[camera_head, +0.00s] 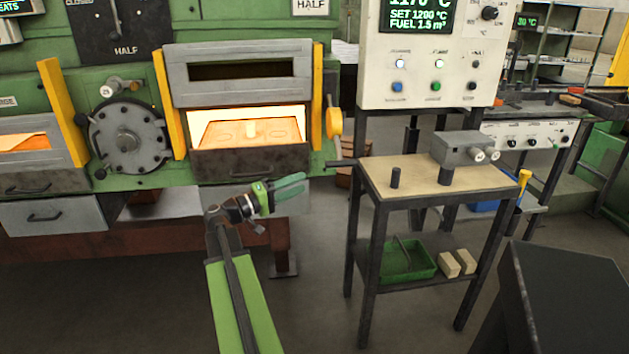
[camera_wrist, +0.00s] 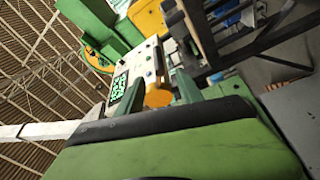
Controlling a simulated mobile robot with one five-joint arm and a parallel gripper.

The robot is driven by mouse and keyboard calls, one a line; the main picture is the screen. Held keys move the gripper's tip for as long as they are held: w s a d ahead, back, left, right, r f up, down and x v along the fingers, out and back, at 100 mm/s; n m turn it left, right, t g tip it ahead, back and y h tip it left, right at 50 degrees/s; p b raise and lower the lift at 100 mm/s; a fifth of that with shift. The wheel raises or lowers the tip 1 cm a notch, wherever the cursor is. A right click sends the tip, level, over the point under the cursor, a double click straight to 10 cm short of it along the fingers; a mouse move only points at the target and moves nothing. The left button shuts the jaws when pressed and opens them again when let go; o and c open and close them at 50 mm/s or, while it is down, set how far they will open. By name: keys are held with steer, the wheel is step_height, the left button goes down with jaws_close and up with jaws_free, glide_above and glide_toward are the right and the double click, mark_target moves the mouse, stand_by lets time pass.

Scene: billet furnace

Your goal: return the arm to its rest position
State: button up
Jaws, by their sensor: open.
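My arm reaches forward from the bottom of the head view, with its green link angled up toward the furnace. My gripper (camera_head: 290,187) is open and empty, its green fingers pointing right, below and in front of the glowing furnace chamber (camera_head: 248,128). The gripper is apart from the furnace and from the table to its right. In the wrist view, the two fingers (camera_wrist: 192,88) stand apart with nothing between them. The wrist camera is tilted, with the control panel (camera_wrist: 133,85) and roof beyond the fingers.
A small table (camera_head: 420,173) to the right holds two dark cylinders and a grey box (camera_head: 463,148). A green tray (camera_head: 408,260) lies on its lower shelf. The floor between arm and table is clear.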

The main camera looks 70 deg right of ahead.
steer(key=shift+w+a, duration=0.35)
steer(key=shift+a, duration=0.1)
steer(key=w+a+f+n+t, duration=0.3)
steer(key=w+a+f+t, duration=0.1)
steer(key=w+a, duration=0.65)
steer(key=w+a+f+n+t, duration=0.25)
steer(key=w+a+t, duration=0.25)
steer(key=w+a, duration=0.55)
steer(key=w+a+f+n+t+y, duration=0.1)
steer(key=w+a+f+t+y, duration=0.1)
steer(key=w+a+f, duration=0.35)
steer(key=w+a+f+n+t+y, duration=0.1)
steer(key=w+a+f+n+y, duration=0.15)
steer(key=a+f, duration=0.6)
steer(key=s+a+f+n+y, duration=0.15)
steer(key=a+y, duration=0.25)
steer(key=a, duration=0.5)
steer(key=a+f+y, duration=0.3)
steer(key=a, duration=0.6)
steer(key=s+a+f+n+y, duration=0.15)
steer(key=a+y, duration=0.25)
steer(key=a, duration=0.5)
step_height(320, 180, up, 18)
steer(key=p, duration=1.9)
steer(key=shift+w+d+r+t, duration=0.15)
steer(key=shift+w+d+t, duration=0.05)
steer(key=shift+d+t, duration=0.15)
